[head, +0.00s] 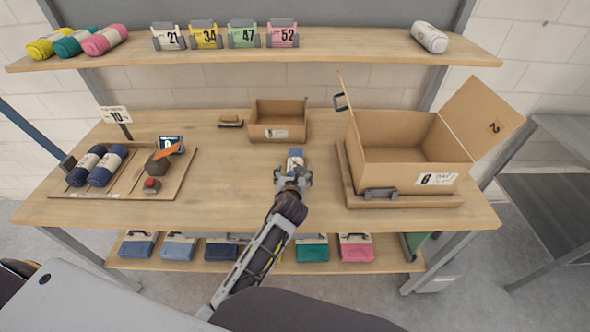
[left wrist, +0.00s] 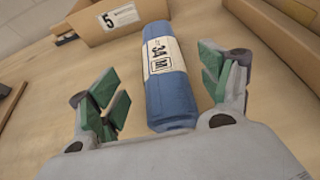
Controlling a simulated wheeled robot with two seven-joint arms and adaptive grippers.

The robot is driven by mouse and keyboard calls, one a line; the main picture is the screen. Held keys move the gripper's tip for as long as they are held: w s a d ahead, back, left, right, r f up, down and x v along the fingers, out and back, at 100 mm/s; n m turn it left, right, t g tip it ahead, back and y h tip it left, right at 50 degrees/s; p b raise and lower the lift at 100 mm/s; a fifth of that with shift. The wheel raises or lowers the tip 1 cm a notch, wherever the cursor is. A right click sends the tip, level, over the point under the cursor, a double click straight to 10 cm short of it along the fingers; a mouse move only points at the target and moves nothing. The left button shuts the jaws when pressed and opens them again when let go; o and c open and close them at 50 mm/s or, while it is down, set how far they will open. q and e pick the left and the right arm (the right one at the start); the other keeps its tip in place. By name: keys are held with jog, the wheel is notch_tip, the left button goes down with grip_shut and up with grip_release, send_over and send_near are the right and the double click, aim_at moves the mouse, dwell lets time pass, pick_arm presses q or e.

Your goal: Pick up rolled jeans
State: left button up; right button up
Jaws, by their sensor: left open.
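One blue rolled pair of jeans (head: 295,159) with a white label band lies on the middle of the table, its near part hidden by my left gripper in the head view. It also shows in the left wrist view (left wrist: 170,90), lying lengthwise between and beyond the fingers. My left gripper (head: 293,175) is open, its fingers on either side of the near end of the roll with gaps to both sides. In the left wrist view its green-padded fingers (left wrist: 162,88) are spread wide. My right gripper is not in view.
A small cardboard box (head: 278,133) stands behind the roll. A large open carton (head: 400,178) stands on a wooden base at the right. The left board (head: 170,187) holds a device and a red button. A shelf (head: 350,50) with colored rolls and number cards hangs above the table.

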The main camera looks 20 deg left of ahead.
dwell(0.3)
pick_arm(q)
jog(key=shift+x, duration=2.55)
jog(key=shift+d+f, duration=0.15)
jog(key=shift+c, duration=0.3)
jog(key=c, duration=1.3)
jog(key=shift+r+p, duration=0.3)
jog(key=shift+r, duration=4.75)
